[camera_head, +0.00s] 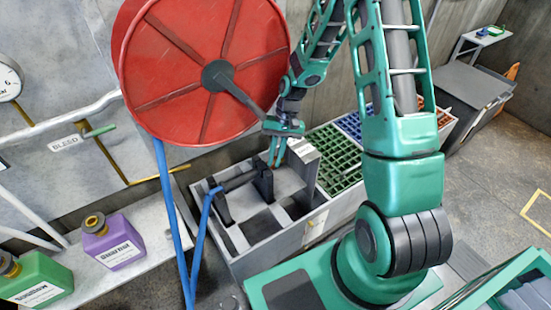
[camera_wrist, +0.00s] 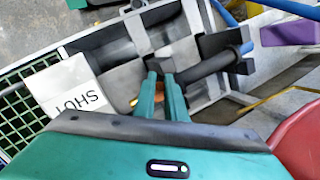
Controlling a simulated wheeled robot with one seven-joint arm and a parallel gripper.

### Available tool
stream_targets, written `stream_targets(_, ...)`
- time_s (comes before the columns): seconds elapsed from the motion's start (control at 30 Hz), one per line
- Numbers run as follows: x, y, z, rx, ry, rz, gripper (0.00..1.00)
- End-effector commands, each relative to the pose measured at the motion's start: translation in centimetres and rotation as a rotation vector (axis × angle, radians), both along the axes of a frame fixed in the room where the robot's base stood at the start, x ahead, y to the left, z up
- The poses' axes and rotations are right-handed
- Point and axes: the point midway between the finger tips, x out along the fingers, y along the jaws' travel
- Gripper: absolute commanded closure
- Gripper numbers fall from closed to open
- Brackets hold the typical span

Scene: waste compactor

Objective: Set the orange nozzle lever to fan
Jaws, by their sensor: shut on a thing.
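My gripper (camera_head: 277,152) reaches down over the grey box at the foot of the red reel. In the wrist view its two teal fingers (camera_wrist: 163,82) are close together at the dark spray lance (camera_wrist: 208,68). A white label (camera_wrist: 82,90) with upside-down letters, perhaps SHUT, is left of the fingers. I cannot read the lever's setting.
The large red reel (camera_head: 180,75) is close beside my arm. A blue hose (camera_head: 170,215) hangs from it. Green grid crates (camera_head: 333,155) adjoin the grey box (camera_head: 262,262). A purple bottle (camera_head: 113,243) and a green bottle (camera_head: 38,277) stand on the left bench.

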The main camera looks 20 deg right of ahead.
Motion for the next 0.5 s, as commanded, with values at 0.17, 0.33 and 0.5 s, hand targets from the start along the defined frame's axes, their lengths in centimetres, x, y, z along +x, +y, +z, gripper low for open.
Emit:
stream_targets(0.17, -0.01, 0.01, 0.0, 0.0, 0.0, 0.001, 0.77)
stream_targets(0.33, -0.01, 0.05, 0.02, 0.0, -0.001, 0.001, 0.7)
stream_targets(0.5, 0.02, 0.01, 0.12, 0.0, -0.001, 0.001, 0.7)
